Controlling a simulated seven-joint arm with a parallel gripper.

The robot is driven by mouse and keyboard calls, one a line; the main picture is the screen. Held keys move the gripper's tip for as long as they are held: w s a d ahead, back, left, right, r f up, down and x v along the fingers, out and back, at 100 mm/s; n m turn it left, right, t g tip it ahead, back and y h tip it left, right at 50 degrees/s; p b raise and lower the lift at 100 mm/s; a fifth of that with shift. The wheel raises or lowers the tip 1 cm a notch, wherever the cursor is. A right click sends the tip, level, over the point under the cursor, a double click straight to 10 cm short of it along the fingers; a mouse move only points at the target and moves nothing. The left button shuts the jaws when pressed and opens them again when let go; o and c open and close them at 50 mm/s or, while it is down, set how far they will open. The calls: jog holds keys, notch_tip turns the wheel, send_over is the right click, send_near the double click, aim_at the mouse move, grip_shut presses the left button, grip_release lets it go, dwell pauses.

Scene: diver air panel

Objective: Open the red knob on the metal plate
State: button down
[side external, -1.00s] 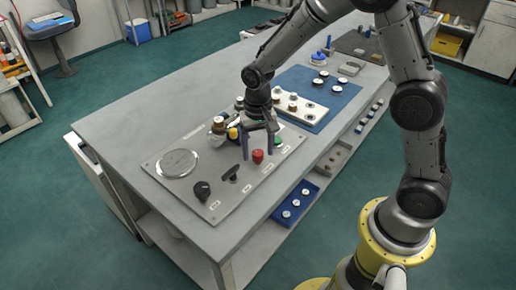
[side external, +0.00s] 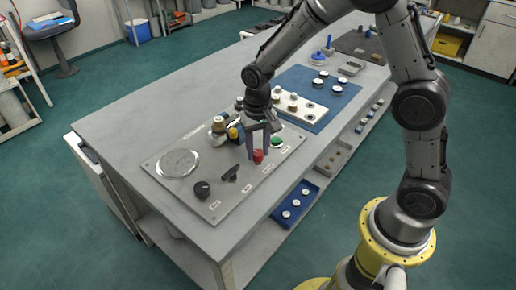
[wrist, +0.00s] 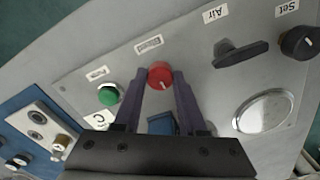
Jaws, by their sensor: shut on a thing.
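The red knob (side external: 258,156) sits on the metal plate (side external: 213,207) on the bench. My gripper (side external: 258,154) is lowered over the plate, and its two fingers are shut on the red knob. In the wrist view the red knob (wrist: 160,75) lies between the fingertips (wrist: 163,80), one on each side. A pale mark shows on the knob's face.
A black lever (wrist: 240,53), a black knob (wrist: 300,42) and a round gauge (wrist: 264,111) are on the same plate. A green button (wrist: 108,95) is close on the other side. Brass and yellow fittings (side external: 218,130) stand behind my gripper. A blue tray (side external: 295,201) sits on the lower shelf.

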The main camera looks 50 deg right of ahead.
jog(key=n, duration=0.7)
jog(key=shift+n, duration=0.3)
jog(key=n, duration=0.3)
jog(key=shift+n, duration=2.2)
jog(key=shift+c, duration=2.3)
grip_release()
jog(key=shift+r, duration=0.1)
